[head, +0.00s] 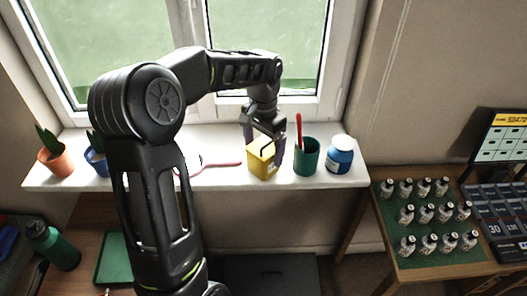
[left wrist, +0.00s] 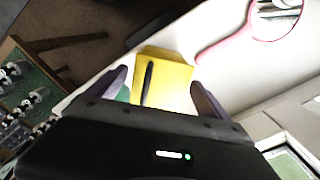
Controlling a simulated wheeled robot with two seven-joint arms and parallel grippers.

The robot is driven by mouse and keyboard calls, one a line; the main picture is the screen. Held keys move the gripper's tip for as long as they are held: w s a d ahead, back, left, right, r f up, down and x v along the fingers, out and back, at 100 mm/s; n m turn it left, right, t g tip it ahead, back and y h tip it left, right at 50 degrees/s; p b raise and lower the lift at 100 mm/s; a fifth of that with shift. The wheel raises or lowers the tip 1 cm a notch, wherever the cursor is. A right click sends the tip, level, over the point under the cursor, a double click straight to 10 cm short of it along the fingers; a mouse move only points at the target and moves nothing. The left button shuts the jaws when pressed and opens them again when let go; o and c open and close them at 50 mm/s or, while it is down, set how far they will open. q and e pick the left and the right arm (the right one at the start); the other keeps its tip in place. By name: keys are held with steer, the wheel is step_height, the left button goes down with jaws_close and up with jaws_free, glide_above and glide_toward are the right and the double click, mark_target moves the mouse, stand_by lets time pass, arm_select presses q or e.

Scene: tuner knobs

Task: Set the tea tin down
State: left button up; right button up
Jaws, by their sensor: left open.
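The yellow tea tin (head: 262,160) stands on the white windowsill in the head view. My left gripper (head: 264,138) is at the tin, with its fingers reaching down around its top. In the left wrist view the yellow tin (left wrist: 166,78) sits between the two spread fingers of the left gripper (left wrist: 160,92), with a gap visible beside the right finger. A dark strip runs across the tin's face. The left gripper is open. My right gripper is not in view.
On the windowsill (head: 225,180), a green cup (head: 307,157) with a red-handled item and a blue jar (head: 340,155) stand right of the tin. A red-rimmed hand mirror (left wrist: 240,35) lies on the left. Potted plants (head: 54,158) stand at the far left. Several small bottles (head: 428,243) stand on the right table.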

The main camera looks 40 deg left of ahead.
arm_select(q)
step_height(320, 180, up, 10)
steer(key=shift+r, duration=0.25)
steer(key=shift+f, duration=0.1)
stand_by(0.5)
